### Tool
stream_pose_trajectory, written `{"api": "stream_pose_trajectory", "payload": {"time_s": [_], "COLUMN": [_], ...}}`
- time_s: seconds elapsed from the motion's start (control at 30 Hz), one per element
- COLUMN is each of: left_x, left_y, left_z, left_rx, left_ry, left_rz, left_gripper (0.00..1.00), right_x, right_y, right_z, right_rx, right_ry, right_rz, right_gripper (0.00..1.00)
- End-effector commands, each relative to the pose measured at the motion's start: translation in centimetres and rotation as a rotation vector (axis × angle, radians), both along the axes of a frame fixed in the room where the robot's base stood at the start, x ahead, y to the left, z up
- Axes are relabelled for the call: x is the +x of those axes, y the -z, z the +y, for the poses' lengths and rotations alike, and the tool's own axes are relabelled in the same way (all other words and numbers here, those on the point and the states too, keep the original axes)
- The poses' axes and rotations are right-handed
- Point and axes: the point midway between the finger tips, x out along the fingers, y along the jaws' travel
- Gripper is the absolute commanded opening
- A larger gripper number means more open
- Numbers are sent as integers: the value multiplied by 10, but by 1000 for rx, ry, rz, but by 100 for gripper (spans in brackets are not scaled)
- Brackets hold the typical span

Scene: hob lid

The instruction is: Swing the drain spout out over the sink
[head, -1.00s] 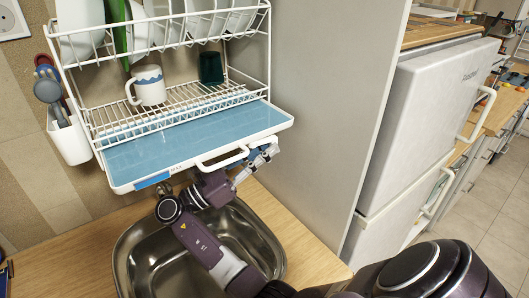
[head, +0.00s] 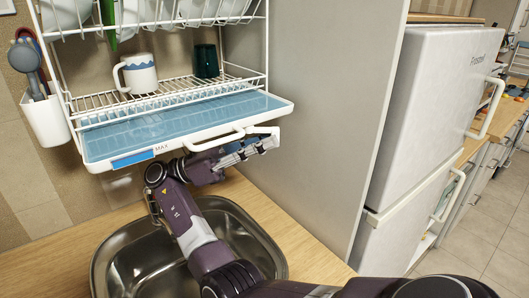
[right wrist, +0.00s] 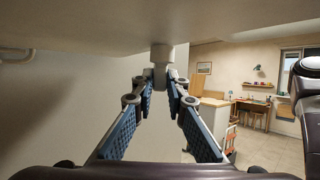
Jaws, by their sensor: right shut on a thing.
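The drip tray (head: 190,112) is pale blue with a white rim, under the dish rack. A white spout-like piece (head: 262,131) shows below its front rim near the right corner. In the right wrist view its pale end (right wrist: 162,54) hangs down from a flat light underside. My right gripper (head: 272,143) is shut on that end, with the fingers (right wrist: 161,80) on either side of it. The fingers hide part of it in the head view. The steel sink (head: 120,262) is below, partly behind my right arm. My left gripper is not in view.
A white handle (head: 205,144) is on the tray's front, left of the gripper. The rack (head: 150,100) holds a mug (head: 140,74), a dark green cup (head: 206,60) and plates. A tall grey panel (head: 330,110) stands close at the right, before a white fridge (head: 435,110).

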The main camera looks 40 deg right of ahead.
Motion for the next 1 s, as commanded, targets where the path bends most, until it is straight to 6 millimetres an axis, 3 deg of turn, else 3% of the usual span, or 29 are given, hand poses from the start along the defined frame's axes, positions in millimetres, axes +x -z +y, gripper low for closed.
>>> {"api": "stream_pose_trajectory", "payload": {"time_s": [0.53, 0.57, 0.7, 1.0], "left_x": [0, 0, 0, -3], "left_y": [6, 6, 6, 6], "left_z": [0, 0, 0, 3], "left_rx": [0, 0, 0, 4], "left_ry": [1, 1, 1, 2], "left_rz": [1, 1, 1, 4], "left_gripper": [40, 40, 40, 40], "right_x": [0, 0, 0, 0], "right_y": [-1, -1, -1, 0], "right_z": [0, 0, 0, 0], "right_rx": [0, 0, 0, 0], "right_ry": [15, 15, 15, 15], "right_rz": [0, 0, 0, 0], "right_gripper": [0, 16, 30, 30]}}
